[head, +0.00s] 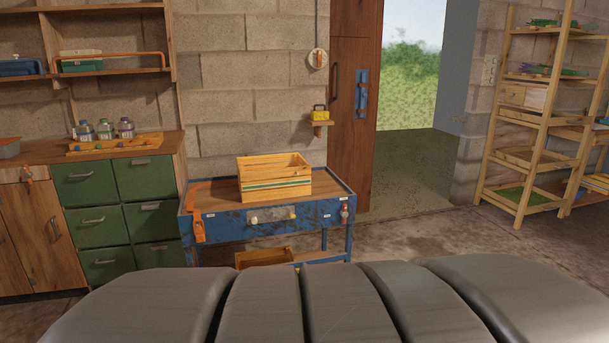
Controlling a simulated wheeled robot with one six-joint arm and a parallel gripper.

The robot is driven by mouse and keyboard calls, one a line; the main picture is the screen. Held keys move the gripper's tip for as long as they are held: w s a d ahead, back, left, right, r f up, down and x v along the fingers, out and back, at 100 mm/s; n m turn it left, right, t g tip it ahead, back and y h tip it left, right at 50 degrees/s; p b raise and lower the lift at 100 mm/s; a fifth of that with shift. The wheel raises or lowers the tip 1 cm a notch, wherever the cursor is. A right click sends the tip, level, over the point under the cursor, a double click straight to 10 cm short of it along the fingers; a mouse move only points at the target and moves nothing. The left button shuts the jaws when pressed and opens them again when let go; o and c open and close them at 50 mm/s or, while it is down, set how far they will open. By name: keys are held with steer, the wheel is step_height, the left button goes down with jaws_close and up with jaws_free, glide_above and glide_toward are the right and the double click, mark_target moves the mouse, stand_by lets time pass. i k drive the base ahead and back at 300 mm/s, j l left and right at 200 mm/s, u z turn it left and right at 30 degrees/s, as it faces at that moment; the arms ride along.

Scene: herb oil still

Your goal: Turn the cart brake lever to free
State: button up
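The blue cart (228,228) stands against the block wall, left of the middle. An orange lever-like part (199,229) hangs down at the front left corner of the cart. A small red and white fitting (345,211) sits at the front right corner. A grey plate (271,214) with a pale knob and a yellow part is on the cart's front. I cannot tell for sure which of these is the brake lever, nor read its setting. My gripper is not in view.
A slatted wooden crate (274,181) stands on the cart's top; another wooden box (263,259) is low underneath. Green drawers (86,184) stand close on the left. A doorway (405,165) and wooden shelves (528,150) are to the right. Floor (425,235) right of the cart is clear.

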mark_target(344, 212)
steer(key=i+z, duration=0.1)
steer(key=i, duration=0.85)
steer(key=i+j, duration=0.2)
steer(key=i, duration=0.7)
steer(key=z, duration=0.05)
